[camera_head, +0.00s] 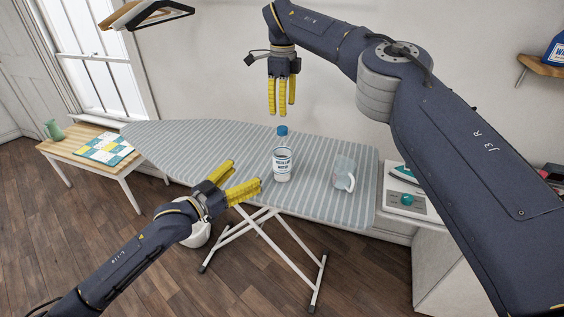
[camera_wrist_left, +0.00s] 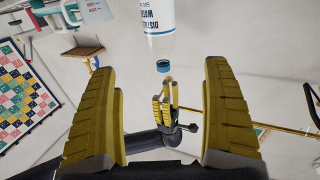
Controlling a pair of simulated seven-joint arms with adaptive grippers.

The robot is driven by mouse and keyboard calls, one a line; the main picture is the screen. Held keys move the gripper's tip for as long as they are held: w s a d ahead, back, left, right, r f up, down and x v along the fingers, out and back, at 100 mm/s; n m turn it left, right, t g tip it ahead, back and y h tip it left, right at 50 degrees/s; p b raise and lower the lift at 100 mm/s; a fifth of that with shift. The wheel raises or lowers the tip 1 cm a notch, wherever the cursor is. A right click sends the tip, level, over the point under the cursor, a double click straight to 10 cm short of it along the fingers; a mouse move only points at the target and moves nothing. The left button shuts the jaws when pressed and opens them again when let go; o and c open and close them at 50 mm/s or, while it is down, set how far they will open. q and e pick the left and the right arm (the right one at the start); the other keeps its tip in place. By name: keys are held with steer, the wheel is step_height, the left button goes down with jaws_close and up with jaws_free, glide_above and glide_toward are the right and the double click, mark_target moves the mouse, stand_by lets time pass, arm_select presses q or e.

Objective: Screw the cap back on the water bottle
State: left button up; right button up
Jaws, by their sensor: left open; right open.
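The water bottle (camera_head: 282,167) stands upright on the striped ironing board (camera_head: 340,205). A blue cap (camera_head: 282,131) sits at the top of its neck; how tightly it is seated I cannot tell. My left gripper (camera_head: 246,174) is open and empty, to the left of the bottle and apart from it. In the left wrist view the bottle (camera_wrist_left: 160,22) appears upside down, beyond the open fingers, with the blue cap (camera_wrist_left: 163,69) at its neck. My right gripper (camera_head: 281,114) points down above the cap, open and apart from it.
An iron (camera_head: 404,173) rests at the far right. A small wooden table (camera_head: 62,148) with a patchwork piece (camera_head: 104,148) is at the left. The board's left part is clear.

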mark_target(276, 153)
arm_select(q)
steer(key=x, duration=1.7)
steer(key=shift+w+d, duration=0.1)
steer(key=shift+w, duration=0.1)
jaws_close()
arm_select(e)
steer(key=shift+d+r, duration=0.1)
steer(key=m, duration=0.9)
stand_by(0.4)
steer(key=shift+f, duration=0.2)
